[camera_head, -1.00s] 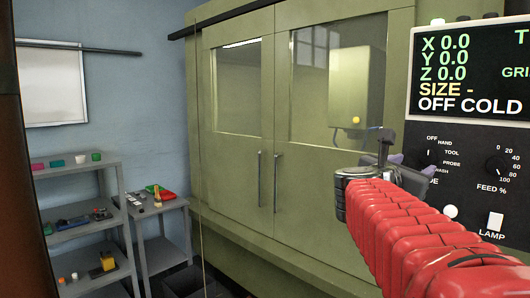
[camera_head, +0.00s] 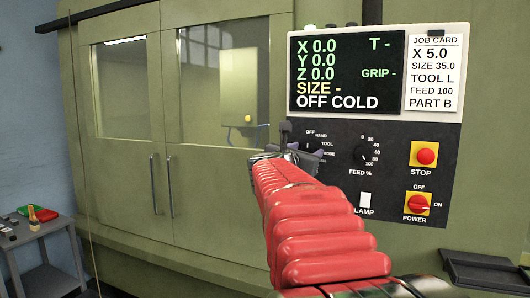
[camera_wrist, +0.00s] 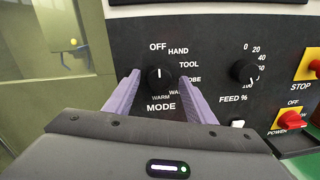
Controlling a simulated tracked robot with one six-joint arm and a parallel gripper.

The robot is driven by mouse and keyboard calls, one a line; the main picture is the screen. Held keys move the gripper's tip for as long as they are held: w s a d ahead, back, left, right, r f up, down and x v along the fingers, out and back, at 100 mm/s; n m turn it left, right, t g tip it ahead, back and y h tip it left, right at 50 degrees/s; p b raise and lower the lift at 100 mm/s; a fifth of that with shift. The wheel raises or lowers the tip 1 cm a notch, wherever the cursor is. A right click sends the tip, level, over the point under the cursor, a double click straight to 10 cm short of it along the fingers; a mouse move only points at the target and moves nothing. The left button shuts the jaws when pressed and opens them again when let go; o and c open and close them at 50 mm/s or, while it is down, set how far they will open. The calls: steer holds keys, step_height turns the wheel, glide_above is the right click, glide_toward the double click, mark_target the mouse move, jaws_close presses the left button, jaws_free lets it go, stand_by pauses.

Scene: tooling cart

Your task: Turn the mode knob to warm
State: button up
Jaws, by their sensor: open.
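The black mode knob (camera_wrist: 160,79) is on the dark control panel, its white mark pointing up toward OFF. Around it, clockwise, are OFF, HAND, TOOL, a partly covered PROBE and WASH, and WARM (camera_wrist: 161,97) just below the knob. My gripper (camera_wrist: 158,75) is open, with one purple finger left and one right of the knob; I cannot tell whether they touch it. In the head view my gripper (camera_head: 290,150) and red arm hide the knob. The display (camera_head: 346,73) reads OFF COLD.
The feed knob (camera_head: 363,154) is right of the mode knob, with the lamp switch (camera_head: 364,200) below. Farther right are the red stop button (camera_head: 425,156) and power switch (camera_head: 417,203). The green cabinet doors (camera_head: 123,160) stand left, and a grey shelf tray (camera_head: 485,268) is low right.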

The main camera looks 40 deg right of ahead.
steer(key=shift+c, duration=0.4)
steer(key=c, duration=0.9)
steer(key=shift+w+a, duration=0.1)
steer(key=shift+a, duration=0.05)
steer(key=shift+c, duration=0.3)
